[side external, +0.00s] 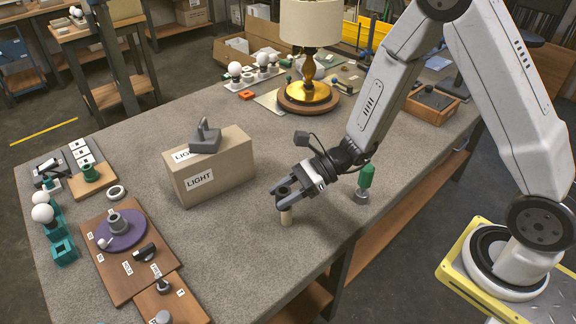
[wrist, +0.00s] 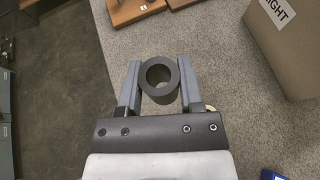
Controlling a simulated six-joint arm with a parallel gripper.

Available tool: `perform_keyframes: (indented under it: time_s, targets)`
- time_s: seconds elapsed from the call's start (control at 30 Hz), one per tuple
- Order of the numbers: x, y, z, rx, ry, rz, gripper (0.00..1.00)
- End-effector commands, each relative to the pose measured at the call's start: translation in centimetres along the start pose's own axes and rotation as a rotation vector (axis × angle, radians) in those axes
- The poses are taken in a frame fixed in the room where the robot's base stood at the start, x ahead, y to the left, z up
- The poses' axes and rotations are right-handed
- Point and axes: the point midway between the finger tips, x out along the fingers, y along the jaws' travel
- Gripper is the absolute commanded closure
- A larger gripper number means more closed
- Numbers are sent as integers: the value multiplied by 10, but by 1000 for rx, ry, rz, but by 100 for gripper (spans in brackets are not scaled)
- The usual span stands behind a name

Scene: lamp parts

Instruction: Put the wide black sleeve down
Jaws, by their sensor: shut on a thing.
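The wide black sleeve (wrist: 160,99) is a dark hollow cylinder with its round opening facing the wrist camera. My gripper (wrist: 159,78) is shut on it, with one grey finger on each side. In the side view my gripper (side external: 284,191) is over the grey table, near its front edge. The sleeve (side external: 283,204) is dark between the fingers there and partly hidden by them. Whether its bottom touches the table cannot be told.
A cardboard LIGHT box (side external: 215,170) stands to the left, and a green-handled tool (side external: 365,181) stands to the right. A wooden board (side external: 121,249) holds parts at front left. Bare table lies between board and gripper.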

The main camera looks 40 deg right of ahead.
Motion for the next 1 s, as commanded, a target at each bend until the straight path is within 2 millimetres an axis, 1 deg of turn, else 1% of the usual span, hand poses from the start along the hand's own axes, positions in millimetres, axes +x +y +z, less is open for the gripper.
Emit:
perform_keyframes:
  time_s: [0.03, 0.2, 0.3, 0.43, 0.53, 0.67, 0.87, 1.0]
  targets:
    - [8, 18, 4, -13, 0, 33, 100]
    - [26, 73, 12, -50, 4, 121, 100]
    - [32, 100, 15, -68, 7, 164, 100]
    - [36, 126, 17, -87, 11, 205, 100]
    - [37, 137, 18, -96, 13, 223, 100]
    - [37, 143, 18, -100, 14, 231, 100]
    - [39, 142, 17, -101, 14, 232, 100]
    - [47, 136, 16, -102, 13, 233, 100]
